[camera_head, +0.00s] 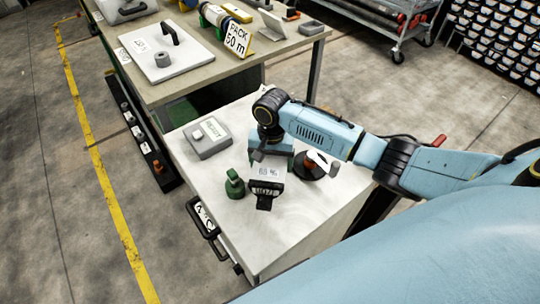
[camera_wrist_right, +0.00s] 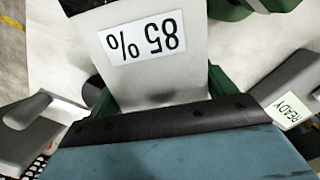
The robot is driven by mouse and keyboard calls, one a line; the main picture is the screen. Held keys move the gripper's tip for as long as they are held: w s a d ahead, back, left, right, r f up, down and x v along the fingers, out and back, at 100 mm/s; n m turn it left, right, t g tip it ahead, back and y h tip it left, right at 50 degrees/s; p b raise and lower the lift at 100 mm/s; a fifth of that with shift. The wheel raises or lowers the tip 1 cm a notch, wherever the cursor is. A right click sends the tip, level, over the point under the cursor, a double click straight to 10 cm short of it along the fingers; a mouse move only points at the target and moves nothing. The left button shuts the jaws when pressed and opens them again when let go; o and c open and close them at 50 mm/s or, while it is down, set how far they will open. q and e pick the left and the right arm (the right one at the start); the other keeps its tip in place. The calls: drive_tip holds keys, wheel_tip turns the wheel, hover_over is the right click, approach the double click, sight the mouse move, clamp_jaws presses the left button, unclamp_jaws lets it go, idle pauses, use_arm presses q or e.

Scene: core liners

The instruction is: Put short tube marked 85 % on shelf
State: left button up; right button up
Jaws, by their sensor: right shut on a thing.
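The short tube marked 85 % is pale; its label shows below my right gripper (camera_head: 270,153) in the head view (camera_head: 268,172). In the right wrist view the tube (camera_wrist_right: 160,77) fills the upper middle, with its label upside down. My right gripper is shut on this tube, over the white worktop (camera_head: 305,215). I cannot tell whether the tube touches the worktop. Part of it is hidden by the gripper. My left gripper is not in view. I cannot tell which surface is the shelf.
Around the tube stand a green fixture (camera_head: 235,185), a black labelled stand (camera_head: 264,198), a dark round base (camera_head: 309,166) and a grey block (camera_head: 207,140). A workbench (camera_head: 205,70) with a "PACK 50 m" sign (camera_head: 237,40) stands behind. The worktop's front is clear.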

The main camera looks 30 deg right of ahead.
drive_tip(key=shift+w+f+b, duration=0.1)
drive_tip(key=shift+f+b, duration=0.4)
drive_tip(key=shift+f, duration=1.5)
drive_tip(key=o, duration=1.6)
drive_tip(key=shift+f, duration=0.1)
drive_tip(key=shift+o, duration=0.2)
